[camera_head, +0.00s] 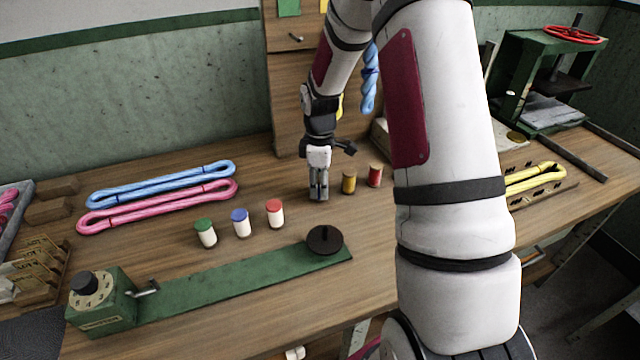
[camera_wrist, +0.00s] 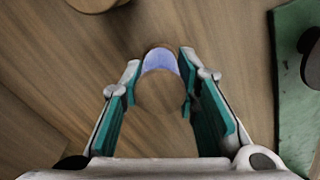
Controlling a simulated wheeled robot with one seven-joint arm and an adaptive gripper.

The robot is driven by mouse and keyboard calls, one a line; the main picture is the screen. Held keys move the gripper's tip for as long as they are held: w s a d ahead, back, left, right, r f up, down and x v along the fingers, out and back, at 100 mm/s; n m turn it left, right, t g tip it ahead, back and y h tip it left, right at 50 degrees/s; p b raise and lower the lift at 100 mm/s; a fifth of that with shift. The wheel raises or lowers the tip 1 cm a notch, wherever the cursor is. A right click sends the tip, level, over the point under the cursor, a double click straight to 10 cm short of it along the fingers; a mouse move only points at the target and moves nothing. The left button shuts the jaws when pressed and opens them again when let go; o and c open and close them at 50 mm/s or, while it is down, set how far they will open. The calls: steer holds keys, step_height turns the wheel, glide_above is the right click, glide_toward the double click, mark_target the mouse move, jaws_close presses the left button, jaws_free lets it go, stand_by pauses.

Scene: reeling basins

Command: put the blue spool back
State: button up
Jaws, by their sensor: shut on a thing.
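My gripper (camera_head: 318,192) points down at the table, left of the yellow spool and the red spool. In the wrist view its fingers (camera_wrist: 160,90) are shut on the blue spool (camera_wrist: 160,62). The spool's round wooden end faces the wrist camera, and a pale blue band shows beyond it. In the head view the fingers hide the blue spool. The yellow spool (camera_head: 348,183) and red spool (camera_head: 375,175) stand upright in a row to the right. I cannot tell whether the held spool touches the table.
White jars with green (camera_head: 205,233), blue (camera_head: 240,223) and red (camera_head: 275,214) caps stand left of my gripper. A green device (camera_head: 220,288) with a black knob lies in front. Blue (camera_head: 160,183) and pink (camera_head: 155,207) skeins lie at the left, a yellow skein (camera_head: 537,178) at the right.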

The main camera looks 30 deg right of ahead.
steer(key=shift+f, duration=0.15)
steer(key=o, duration=1.2)
steer(key=shift+c, duration=0.2)
